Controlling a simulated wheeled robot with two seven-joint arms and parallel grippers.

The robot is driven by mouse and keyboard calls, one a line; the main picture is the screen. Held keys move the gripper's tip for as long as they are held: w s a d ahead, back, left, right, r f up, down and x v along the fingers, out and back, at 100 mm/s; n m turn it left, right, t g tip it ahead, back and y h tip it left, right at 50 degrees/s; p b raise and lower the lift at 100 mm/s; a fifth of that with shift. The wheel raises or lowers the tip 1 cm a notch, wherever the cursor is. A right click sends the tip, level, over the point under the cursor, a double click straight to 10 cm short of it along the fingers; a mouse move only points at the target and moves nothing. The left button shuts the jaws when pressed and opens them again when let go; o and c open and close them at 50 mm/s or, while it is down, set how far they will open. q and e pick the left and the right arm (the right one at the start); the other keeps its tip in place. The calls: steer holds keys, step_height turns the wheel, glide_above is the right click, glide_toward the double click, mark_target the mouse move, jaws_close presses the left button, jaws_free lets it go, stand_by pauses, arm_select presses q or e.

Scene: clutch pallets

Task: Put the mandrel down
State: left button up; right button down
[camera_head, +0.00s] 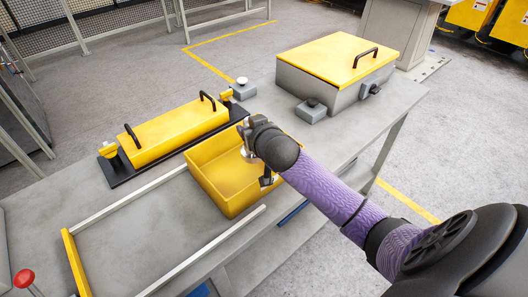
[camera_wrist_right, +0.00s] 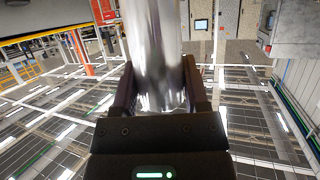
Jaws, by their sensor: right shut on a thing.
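The mandrel (camera_wrist_right: 156,50) is a shiny metal cylinder that fills the middle of the right wrist view. My right gripper (camera_wrist_right: 160,88) is shut on it, with one dark finger on each side. In the head view my right gripper (camera_head: 250,158) is over the right part of the yellow bin (camera_head: 205,172), and its wrist hides part of that bin. Only a little bright metal shows by the gripper there, and I cannot tell how much of it is the mandrel. My left gripper is not in view.
A yellow block with black handles (camera_head: 172,134) lies on a black base behind the bin. A grey box with a yellow lid (camera_head: 338,62) stands at the back right. Two small grey blocks (camera_head: 311,112) sit nearby. Pale rails (camera_head: 130,200) run along the grey table (camera_head: 120,228) at the left.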

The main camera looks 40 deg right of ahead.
mark_target(255, 156)
step_height(255, 156, down, 8)
steer(key=b, duration=0.3)
steer(key=shift+a+f, duration=0.15)
steer(key=shift+f, duration=0.1)
steer(key=shift+r, duration=0.1)
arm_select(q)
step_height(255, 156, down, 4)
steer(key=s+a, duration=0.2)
arm_select(e)
steer(key=shift+c, duration=0.5)
jaws_free()
steer(key=shift+s+a+r, duration=0.1)
steer(key=shift+r, duration=0.1)
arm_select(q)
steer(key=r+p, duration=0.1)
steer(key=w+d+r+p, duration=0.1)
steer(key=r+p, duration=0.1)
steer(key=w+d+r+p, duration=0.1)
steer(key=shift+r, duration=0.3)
arm_select(e)
steer(key=v, duration=1.1)
steer(key=shift+s, duration=0.3)
steer(key=shift+r, duration=0.1)
